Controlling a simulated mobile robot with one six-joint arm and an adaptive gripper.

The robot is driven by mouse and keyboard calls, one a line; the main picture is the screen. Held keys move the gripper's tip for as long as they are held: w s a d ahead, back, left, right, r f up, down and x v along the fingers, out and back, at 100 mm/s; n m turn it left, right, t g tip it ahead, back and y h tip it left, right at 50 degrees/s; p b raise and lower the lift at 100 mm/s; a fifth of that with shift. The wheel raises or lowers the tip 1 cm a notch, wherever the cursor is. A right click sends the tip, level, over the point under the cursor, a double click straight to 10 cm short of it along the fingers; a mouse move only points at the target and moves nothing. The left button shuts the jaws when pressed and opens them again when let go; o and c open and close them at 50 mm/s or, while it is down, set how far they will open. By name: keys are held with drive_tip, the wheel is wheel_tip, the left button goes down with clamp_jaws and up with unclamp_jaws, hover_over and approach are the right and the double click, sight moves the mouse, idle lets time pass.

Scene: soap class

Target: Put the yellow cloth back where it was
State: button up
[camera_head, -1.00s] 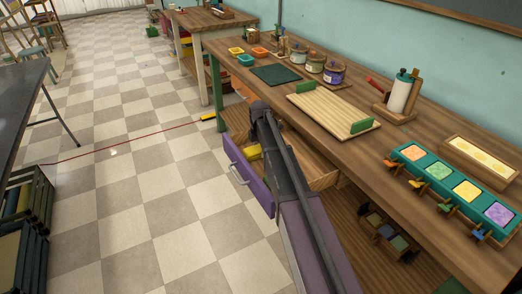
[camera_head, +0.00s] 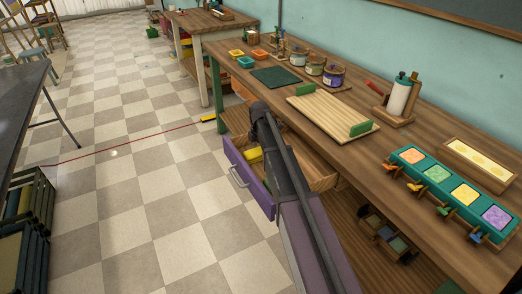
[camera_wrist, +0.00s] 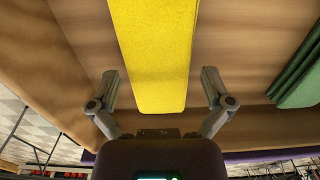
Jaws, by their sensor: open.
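The yellow cloth (camera_wrist: 155,50) lies in the open purple-fronted drawer (camera_head: 247,180) under the workbench. It looks like a flat, folded yellow strip. In the wrist view my gripper (camera_wrist: 161,77) is open, with one finger on each side of the cloth's near end. A gap shows between each finger and the cloth. In the head view only a small yellow part (camera_head: 254,155) shows past my arm, which hides most of the drawer and my gripper.
A green item (camera_wrist: 300,80) lies at the right in the wrist view. The wooden workbench (camera_head: 300,125) above the drawer holds a cutting board, jars and a teal tray (camera_head: 440,178). A red line crosses the tiled floor (camera_head: 130,215), which is otherwise mostly clear.

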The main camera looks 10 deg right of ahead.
sight(260, 152)
wheel_tip(260, 152, up, 11)
drive_tip(key=p, duration=1)
idle(0.7)
drive_tip(key=s+m, duration=0.7)
drive_tip(key=s, duration=0.2)
drive_tip(key=s+d+m, duration=0.1)
drive_tip(key=s+m, duration=0.5)
drive_tip(key=s, duration=0.3)
drive_tip(key=s+m, duration=0.7)
drive_tip(key=s, duration=0.3)
drive_tip(key=shift+s+d+m, duration=0.1)
drive_tip(key=shift+d+m, duration=0.05)
drive_tip(key=shift+m, duration=0.15)
drive_tip(key=shift+s+m, duration=0.45)
drive_tip(key=shift+m, duration=0.05)
drive_tip(key=shift+c, duration=0.2)
